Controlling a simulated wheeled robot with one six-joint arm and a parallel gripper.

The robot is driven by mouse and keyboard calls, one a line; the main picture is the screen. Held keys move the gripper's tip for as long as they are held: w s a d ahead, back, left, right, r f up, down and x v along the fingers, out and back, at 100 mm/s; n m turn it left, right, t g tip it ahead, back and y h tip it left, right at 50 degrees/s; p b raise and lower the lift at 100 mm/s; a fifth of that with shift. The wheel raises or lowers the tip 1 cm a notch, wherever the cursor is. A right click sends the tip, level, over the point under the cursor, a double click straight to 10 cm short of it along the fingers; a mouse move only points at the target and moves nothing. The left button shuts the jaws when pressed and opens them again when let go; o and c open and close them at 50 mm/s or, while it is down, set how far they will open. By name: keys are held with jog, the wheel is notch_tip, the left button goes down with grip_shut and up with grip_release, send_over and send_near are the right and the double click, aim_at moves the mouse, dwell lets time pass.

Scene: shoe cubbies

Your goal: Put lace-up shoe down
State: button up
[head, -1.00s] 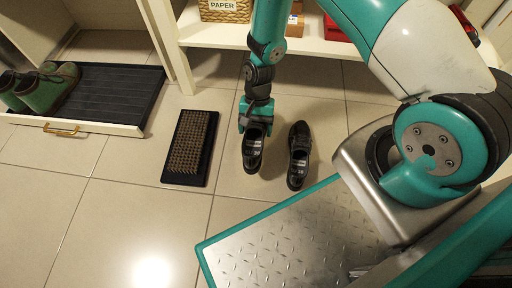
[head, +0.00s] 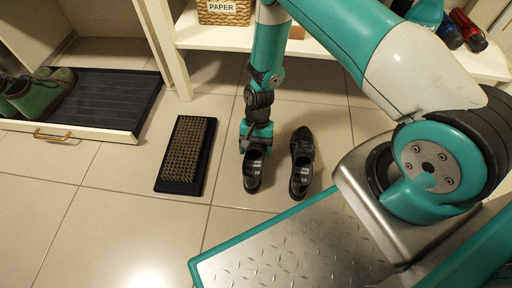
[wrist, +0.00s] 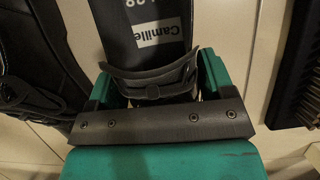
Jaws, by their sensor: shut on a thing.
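The held black lace-up shoe (head: 253,173) is under my gripper (head: 256,142) in the head view, its heel end toward the robot's deck. In the wrist view, my gripper (wrist: 157,95) is shut on the shoe's upper near its opening, and the insole (wrist: 150,25) shows a "Camille" label. A matching dark shoe (head: 301,165) stands on the floor just right of it; its side also shows at the left of the wrist view (wrist: 35,70). I cannot tell whether the held shoe's sole touches the floor.
A brush mat (head: 186,155) lies left of the shoes. Further left is a black tray (head: 105,100) in a pulled-out drawer with green boots (head: 42,95). A white shelf (head: 205,38) with a "PAPER" basket (head: 224,12) stands behind. Bare tiles lie in front of the mat.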

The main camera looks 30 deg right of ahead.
jog(key=o, duration=1)
jog(key=p+v, duration=0.8)
jog(key=v, duration=0.4)
jog(key=a+r+n+t, duration=0.1)
jog(key=a+r+n, duration=0.2)
jog(key=r, duration=0.9)
jog(key=a+r+n+t, duration=0.1)
jog(key=a+r+n, duration=0.2)
jog(key=r, duration=0.9)
jog(key=s+r+n, duration=0.2)
jog(key=s+r, duration=0.3)
jog(key=s, duration=0.1)
jog(key=s+a+r+n+t+y, duration=0.1)
jog(key=s+r+n, duration=0.2)
jog(key=s+r, duration=0.2)
jog(key=s+r+n, duration=0.2)
jog(key=s+r, duration=0.4)
jog(key=s, duration=0.2)
jog(key=shift+a+r+n+t+y, duration=0.1)
jog(key=shift+a+n+t+y, duration=0.2)
jog(key=shift+a+n+y, duration=0.1)
